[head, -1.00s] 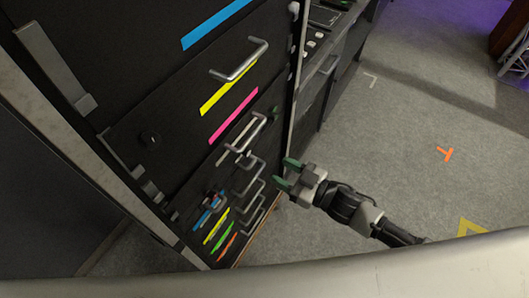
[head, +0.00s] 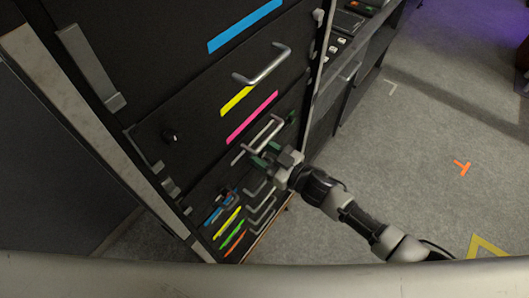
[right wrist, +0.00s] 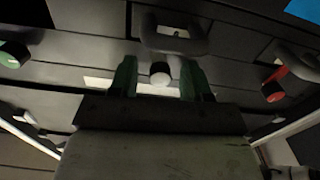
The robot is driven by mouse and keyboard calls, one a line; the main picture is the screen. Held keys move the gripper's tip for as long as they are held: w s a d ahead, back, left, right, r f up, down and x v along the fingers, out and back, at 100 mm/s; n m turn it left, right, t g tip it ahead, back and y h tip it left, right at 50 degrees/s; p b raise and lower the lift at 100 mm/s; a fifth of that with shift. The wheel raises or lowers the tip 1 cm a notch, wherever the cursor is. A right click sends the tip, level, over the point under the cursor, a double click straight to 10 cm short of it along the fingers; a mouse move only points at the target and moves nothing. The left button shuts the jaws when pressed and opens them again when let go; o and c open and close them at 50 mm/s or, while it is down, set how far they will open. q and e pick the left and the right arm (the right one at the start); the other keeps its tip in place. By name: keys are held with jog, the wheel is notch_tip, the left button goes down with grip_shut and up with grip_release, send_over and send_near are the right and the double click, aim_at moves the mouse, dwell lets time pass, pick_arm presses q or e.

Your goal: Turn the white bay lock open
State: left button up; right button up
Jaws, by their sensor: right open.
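The white bay lock is a small pale round knob (right wrist: 160,73) in the right wrist view, in front of a grey handle (right wrist: 172,38). My right gripper (right wrist: 160,80) is open, with its green fingers on either side of the knob. I cannot tell whether they touch it. In the head view my right gripper (head: 267,154) is at the dark cabinet front, just below a bar handle (head: 262,133) and beside a white strip (head: 239,157). The gripper hides the knob there. My left gripper is not in view.
A green knob (right wrist: 14,55) and a red knob (right wrist: 275,84) flank the gripper in the right wrist view. More bar handles (head: 261,212) and coloured strips (head: 231,234) lie below on the cabinet. The grey floor (head: 400,150) to the right is open.

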grip_shut()
jog(key=shift+n, duration=0.4)
dwell(0.6)
jog(key=n+b, duration=0.1)
jog(key=n, duration=0.4)
jog(key=shift+n, duration=0.3)
jog(key=n, duration=0.3)
jog(key=shift+b, duration=0.35)
jog(key=shift+n+b, duration=0.4)
jog(key=shift+n, duration=1.7)
